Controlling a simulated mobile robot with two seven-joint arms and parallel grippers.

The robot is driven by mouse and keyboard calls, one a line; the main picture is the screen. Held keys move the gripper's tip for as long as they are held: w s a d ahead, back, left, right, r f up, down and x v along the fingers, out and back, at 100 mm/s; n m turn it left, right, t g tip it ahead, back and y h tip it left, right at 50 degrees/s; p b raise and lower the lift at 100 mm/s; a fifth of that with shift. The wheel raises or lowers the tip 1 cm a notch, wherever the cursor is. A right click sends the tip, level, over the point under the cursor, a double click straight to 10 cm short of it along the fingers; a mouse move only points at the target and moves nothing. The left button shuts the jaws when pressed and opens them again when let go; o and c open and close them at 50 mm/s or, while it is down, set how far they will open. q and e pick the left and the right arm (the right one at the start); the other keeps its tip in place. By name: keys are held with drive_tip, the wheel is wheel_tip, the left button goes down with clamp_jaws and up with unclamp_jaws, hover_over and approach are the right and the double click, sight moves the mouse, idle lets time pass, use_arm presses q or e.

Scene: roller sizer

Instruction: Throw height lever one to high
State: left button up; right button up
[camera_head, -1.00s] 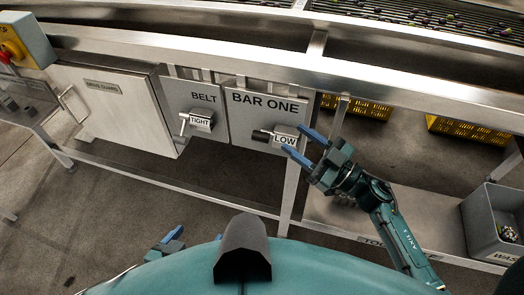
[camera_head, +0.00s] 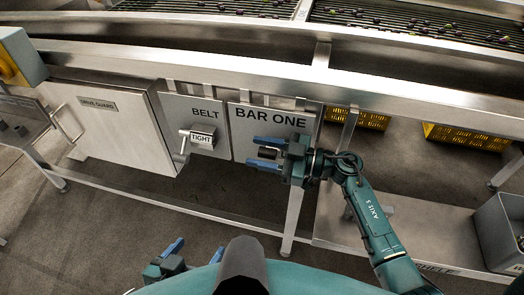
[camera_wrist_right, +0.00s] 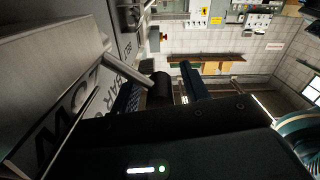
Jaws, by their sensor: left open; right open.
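The height lever's dark grip (camera_head: 267,153) is on the BAR ONE panel (camera_head: 245,130). In the right wrist view the dark grip (camera_wrist_right: 160,91) sits on a metal rod. My right gripper (camera_head: 259,153) is open, with its blue fingers on either side of the grip; contact cannot be told. A LOW plate (camera_wrist_right: 62,130) shows beside the lever in the right wrist view; in the head view my gripper hides it. My left gripper (camera_head: 163,262) is open and empty, low in the head view, away from the panels.
The BELT panel, with its metal lever and TIGHT plate (camera_head: 202,138), is just left of BAR ONE. The drive guard box (camera_head: 110,125) stands further left. A steel beam (camera_head: 200,68) runs above the panels. Yellow crates (camera_head: 465,137) and a grey bin (camera_head: 505,230) are right.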

drive_tip(key=shift+c, duration=0.3)
clamp_jaws()
idle(0.3)
